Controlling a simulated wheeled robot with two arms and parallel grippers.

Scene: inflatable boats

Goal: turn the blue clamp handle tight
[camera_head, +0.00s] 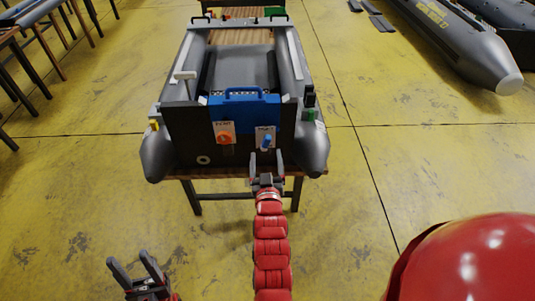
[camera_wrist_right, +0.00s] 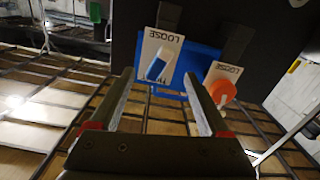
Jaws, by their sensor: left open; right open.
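The blue clamp handle (camera_head: 267,141) sits on a white label plate on the dark transom of a grey inflatable boat (camera_head: 177,110). In the right wrist view the blue handle (camera_wrist_right: 157,68) stands tilted on its label, which reads LOOSE upside down. An orange clamp knob (camera_head: 225,139) is to its left in the head view, also with a LOOSE label in the wrist view. My right gripper (camera_head: 266,157) is open just below and in front of the blue handle. The handle appears between its fingertips; contact cannot be told. My left gripper (camera_head: 137,268) is open and empty, low at the left.
A blue case-like part with a handle (camera_head: 244,105) sits at the transom's top. The boat rests on a wooden table (camera_head: 195,197). More tables stand at left; another grey boat (camera_head: 455,40) lies at upper right. Yellow floor is clear around the table.

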